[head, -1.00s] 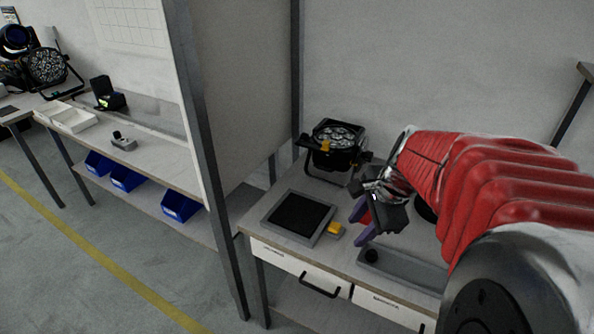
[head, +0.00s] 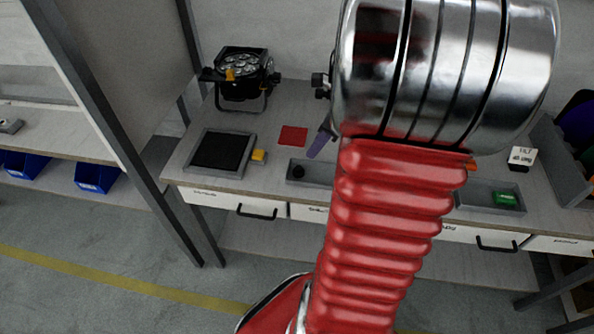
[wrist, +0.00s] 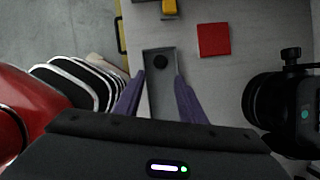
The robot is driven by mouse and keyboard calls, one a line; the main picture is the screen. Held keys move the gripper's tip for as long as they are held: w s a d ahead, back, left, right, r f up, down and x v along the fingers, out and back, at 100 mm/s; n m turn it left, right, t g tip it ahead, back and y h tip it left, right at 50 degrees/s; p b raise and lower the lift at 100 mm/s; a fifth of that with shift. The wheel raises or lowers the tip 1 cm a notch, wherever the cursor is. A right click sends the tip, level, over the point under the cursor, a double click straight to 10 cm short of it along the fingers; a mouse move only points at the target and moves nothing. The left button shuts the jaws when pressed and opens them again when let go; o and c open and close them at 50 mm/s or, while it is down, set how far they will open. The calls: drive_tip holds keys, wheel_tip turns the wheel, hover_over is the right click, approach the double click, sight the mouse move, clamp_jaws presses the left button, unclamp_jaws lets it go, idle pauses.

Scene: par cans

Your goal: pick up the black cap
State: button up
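The black cap (head: 298,171) is a small dark disc in the left end of a long grey tray (head: 312,180) on the bench. In the wrist view the cap (wrist: 161,63) lies in the far end of the tray (wrist: 152,51), between the lines of my fingers. My gripper (wrist: 160,76) has two purple fingers spread apart with nothing between them. It points down over the tray. In the head view one purple finger (head: 320,143) shows right of the cap, and my arm hides the rest of the gripper.
A red square (head: 293,136) lies behind the tray. A yellow block (head: 258,156) sits beside a dark-topped pad (head: 221,151). A par can (head: 241,73) stands at the back left. Another black device (wrist: 278,99) is near my gripper's right side. A green item (head: 505,198) sits in a right-hand tray.

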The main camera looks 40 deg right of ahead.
hover_over(300, 168)
drive_tip(key=s, duration=0.2)
drive_tip(key=f, duration=0.7)
drive_tip(key=shift+d+f, duration=0.2)
drive_tip(key=shift+d, duration=0.15)
drive_tip(key=shift+f, duration=0.1)
drive_tip(key=shift+x, duration=2.5)
drive_tip(key=shift+s+d, duration=0.1)
drive_tip(key=c, duration=0.8)
drive_tip(key=shift+c, duration=0.2)
wheel_tip(300, 168, up, 10)
